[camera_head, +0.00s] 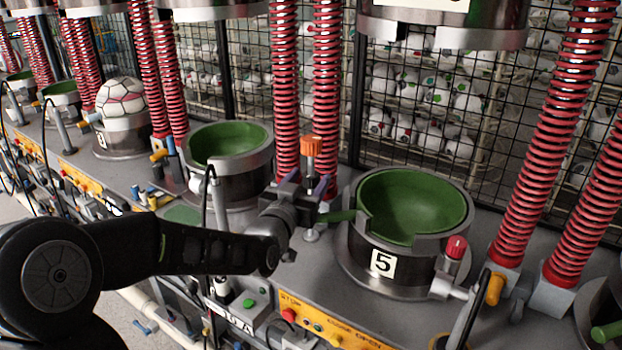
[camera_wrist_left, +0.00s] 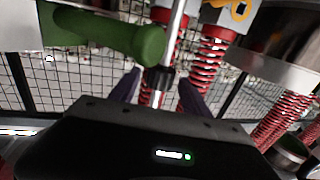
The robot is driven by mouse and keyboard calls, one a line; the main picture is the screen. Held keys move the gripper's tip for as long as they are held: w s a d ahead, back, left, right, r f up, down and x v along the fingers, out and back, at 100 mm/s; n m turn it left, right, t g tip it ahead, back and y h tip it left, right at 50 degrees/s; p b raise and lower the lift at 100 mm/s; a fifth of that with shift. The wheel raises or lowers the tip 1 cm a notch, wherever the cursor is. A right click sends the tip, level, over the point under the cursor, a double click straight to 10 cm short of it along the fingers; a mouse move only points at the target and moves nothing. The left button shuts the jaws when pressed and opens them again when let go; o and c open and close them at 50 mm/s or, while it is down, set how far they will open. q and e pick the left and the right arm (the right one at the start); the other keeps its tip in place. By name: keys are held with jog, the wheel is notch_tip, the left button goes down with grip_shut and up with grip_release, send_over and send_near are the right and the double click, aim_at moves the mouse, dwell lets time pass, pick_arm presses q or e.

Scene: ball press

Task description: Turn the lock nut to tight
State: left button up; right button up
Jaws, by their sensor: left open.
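A dark ribbed collar on a metal rod, which looks like the lock nut (camera_wrist_left: 160,80), sits between my left gripper's fingers in the left wrist view. The rod (camera_wrist_left: 178,30) also shows in the head view (camera_head: 311,170), topped by an orange knob (camera_head: 312,146). My left gripper (camera_head: 306,189) is open, with one finger on each side of the rod, left of the number 5 mould. In the wrist view the gripper (camera_wrist_left: 160,92) shows gaps beside the collar; contact cannot be told. In the head view the gripper hides the collar. My right gripper is out of view.
The number 5 mould (camera_head: 406,265) with its green bowl stands close right; its green handle (camera_head: 338,216) reaches toward the gripper and shows large in the wrist view (camera_wrist_left: 110,35). Another green mould (camera_head: 230,170) stands left. Red springs (camera_head: 286,100) rise behind. A button panel (camera_head: 330,328) lies in front.

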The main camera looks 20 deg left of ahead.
aim_at(308, 181)
pick_arm(q)
jog(key=s, duration=0.4)
jog(key=s+b, duration=0.1)
jog(key=s, duration=0.1)
jog(key=shift+d, duration=0.25)
